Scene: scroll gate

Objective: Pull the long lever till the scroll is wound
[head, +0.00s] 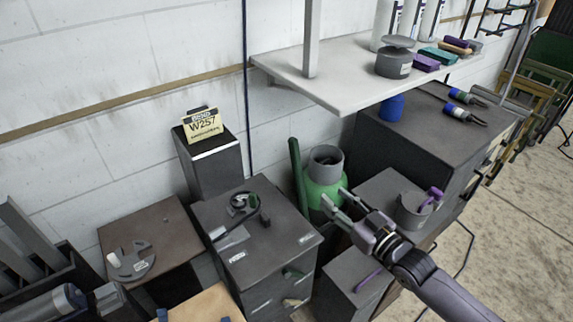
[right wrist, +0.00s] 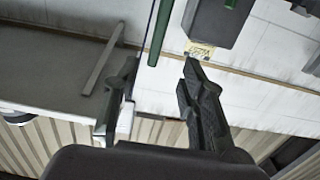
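A long green bar (head: 298,176) stands nearly upright between the dark cabinet and a green tank. It may be the long lever, but I cannot tell. A green bar (right wrist: 160,32) also shows at the top of the right wrist view. My right gripper (head: 333,202) is open and empty in the head view, to the right of the bar and in front of the tank. Its two fingers are wide apart in the right wrist view (right wrist: 158,88), apart from the bar. I cannot make out a scroll. My left gripper is not in view.
The green tank (head: 323,182) with a grey collar stands close to my right gripper. The dark cabinet (head: 262,262) is to its left. A white shelf (head: 345,88) juts from the wall above. A yellow W257 sign (head: 203,126) tops a dark box.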

